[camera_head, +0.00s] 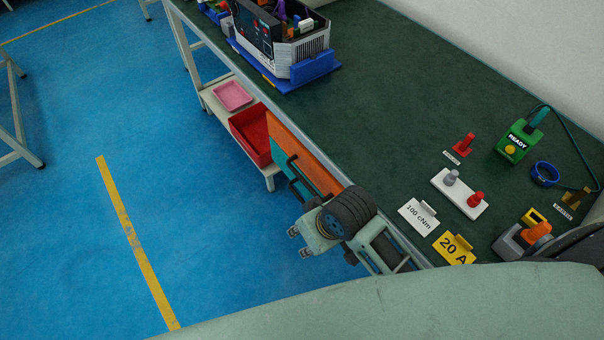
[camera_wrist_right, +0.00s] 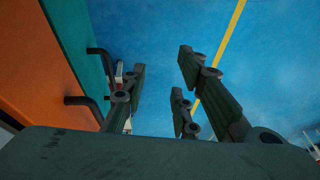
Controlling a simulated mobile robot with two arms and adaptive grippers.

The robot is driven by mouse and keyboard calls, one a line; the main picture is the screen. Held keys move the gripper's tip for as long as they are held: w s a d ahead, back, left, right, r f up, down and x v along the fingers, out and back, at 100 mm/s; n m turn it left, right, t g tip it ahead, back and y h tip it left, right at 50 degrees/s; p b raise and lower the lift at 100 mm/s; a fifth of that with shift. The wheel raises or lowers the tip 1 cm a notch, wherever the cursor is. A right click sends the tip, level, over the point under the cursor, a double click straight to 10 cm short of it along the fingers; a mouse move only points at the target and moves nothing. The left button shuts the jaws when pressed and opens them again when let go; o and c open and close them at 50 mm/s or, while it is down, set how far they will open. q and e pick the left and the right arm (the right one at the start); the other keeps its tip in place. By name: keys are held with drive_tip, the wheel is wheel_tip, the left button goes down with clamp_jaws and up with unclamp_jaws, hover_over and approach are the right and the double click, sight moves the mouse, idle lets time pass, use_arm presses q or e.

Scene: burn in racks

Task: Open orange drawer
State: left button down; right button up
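The orange drawer front (camera_head: 312,158) is under the bench edge in the head view, with a teal drawer front (camera_head: 277,136) beside it on the floor side. In the wrist view the orange front (camera_wrist_right: 35,65) fills the left, with the teal front (camera_wrist_right: 78,35) next to it. A black handle (camera_wrist_right: 84,101) stands out from the orange front, and another (camera_wrist_right: 97,52) from the teal one. My right gripper (camera_wrist_right: 160,85) is open and empty, its fingers spread in front of the drawers, with the handles left of the left finger. In the head view my right gripper (camera_head: 302,243) is beside the bench edge. My left gripper is not seen.
The green bench top (camera_head: 390,120) carries a device (camera_head: 285,40) at the back, with signs, a white block (camera_head: 459,193) and a green READY unit (camera_head: 518,142) at right. A red bin (camera_head: 250,135) and pink tray (camera_head: 233,96) sit beyond the drawers.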

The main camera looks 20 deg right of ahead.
drive_tip(key=w+a+r+n, duration=0.2)
drive_tip(key=w+a+r, duration=0.1)
drive_tip(key=w+a, duration=0.15)
drive_tip(key=m+g+h, duration=0.1)
drive_tip(key=g+h, duration=0.1)
drive_tip(key=h, duration=0.2)
approach(304, 179)
drive_tip(key=f, duration=0.5)
drive_tip(key=d+f, duration=0.1)
drive_tip(key=f, duration=0.2)
drive_tip(key=shift+w, duration=0.35)
drive_tip(key=shift+c, duration=0.4)
clamp_jaws()
drive_tip(key=shift+w+r, duration=0.1)
